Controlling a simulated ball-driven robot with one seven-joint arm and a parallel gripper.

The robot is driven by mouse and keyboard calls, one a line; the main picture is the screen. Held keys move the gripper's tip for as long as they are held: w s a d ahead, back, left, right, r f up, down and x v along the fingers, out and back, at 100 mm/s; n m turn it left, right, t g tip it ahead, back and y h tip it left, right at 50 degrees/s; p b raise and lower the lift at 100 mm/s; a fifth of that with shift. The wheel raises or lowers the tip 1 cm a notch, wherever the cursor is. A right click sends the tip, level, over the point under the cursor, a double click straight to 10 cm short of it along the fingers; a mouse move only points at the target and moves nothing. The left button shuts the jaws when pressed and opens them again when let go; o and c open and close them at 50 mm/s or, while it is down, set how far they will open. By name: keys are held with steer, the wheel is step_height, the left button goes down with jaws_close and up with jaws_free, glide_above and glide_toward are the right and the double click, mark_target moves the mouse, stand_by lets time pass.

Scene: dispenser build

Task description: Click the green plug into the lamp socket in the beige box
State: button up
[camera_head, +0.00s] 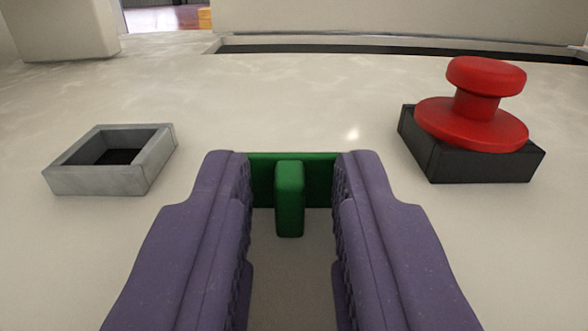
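The green plug (321,180) shows at the picture's centre as an upright plate with a rounded rib on its near side. My gripper (292,180) has two purple fingers, one at each side edge of the plate, and appears shut on it. Gaps show between the rib and both fingers. The plug's outer edges meet or pass behind the fingertips. At the left, a grey square socket (128,182) with a dark open hole stands on the beige surface (290,105). I cannot tell whether it is the lamp socket, or how high the plug is above the surface.
A red round knob (472,124) stands on a black square base (480,166) at the right. The beige surface between the grey socket and the black base is clear. A dark slot (400,48) runs along the back, below a pale wall (400,20).

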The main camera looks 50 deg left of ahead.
jaws_close()
steer(key=shift+r, duration=0.1)
steer(key=shift+r+b, duration=0.35)
steer(key=shift+r, duration=1.1)
steer(key=b+v, duration=0.3)
steer(key=v, duration=0.3)
